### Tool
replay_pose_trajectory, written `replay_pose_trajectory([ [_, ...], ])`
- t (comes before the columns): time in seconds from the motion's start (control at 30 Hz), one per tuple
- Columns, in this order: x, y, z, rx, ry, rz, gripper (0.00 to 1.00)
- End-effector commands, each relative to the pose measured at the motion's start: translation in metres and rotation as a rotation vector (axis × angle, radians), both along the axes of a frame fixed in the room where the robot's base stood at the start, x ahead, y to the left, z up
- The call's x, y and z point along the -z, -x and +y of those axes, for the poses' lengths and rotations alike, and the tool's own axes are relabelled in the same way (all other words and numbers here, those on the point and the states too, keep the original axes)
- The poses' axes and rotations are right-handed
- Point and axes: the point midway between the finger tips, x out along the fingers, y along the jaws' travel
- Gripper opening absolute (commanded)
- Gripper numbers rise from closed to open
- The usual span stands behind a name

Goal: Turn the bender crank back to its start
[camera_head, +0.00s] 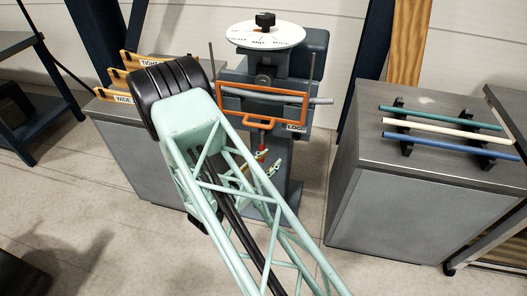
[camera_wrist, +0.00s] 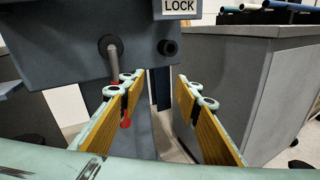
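The bender (camera_head: 300,65) is a grey machine with a round white dial on top and an orange frame in front. Its crank (camera_wrist: 115,65) is a grey rod hanging down from a hub on the front, with a red grip (camera_wrist: 125,120) at its lower end. Red also shows below the orange frame in the head view (camera_head: 262,138). My gripper (camera_wrist: 163,95) is open, with yellow-padded fingers apart below the LOCK label. The left finger hides part of the red grip; I cannot tell whether it touches. The gripper (camera_head: 264,166) also shows in the head view.
A light tube (camera_head: 319,101) lies across the bender behind the orange frame. A grey cabinet (camera_head: 385,190) at right carries green, cream and blue tubes on black holders. Another cabinet at left carries yellow labelled racks (camera_head: 128,72). Floor shows between bender and right cabinet.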

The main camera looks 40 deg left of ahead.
Motion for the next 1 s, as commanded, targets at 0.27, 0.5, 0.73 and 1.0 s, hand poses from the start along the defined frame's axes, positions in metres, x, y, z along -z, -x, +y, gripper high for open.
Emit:
replay_pose_trajectory([
  [0.27, 0.038, 0.047, 0.041, -0.144, 0.110, -0.056, 0.31],
  [0.5, 0.056, 0.072, 0.059, -0.216, 0.158, -0.089, 0.31],
  [0.73, 0.059, 0.077, 0.063, -0.229, 0.166, -0.095, 0.31],
  [1.0, 0.059, 0.076, 0.062, -0.229, 0.167, -0.094, 0.31],
])
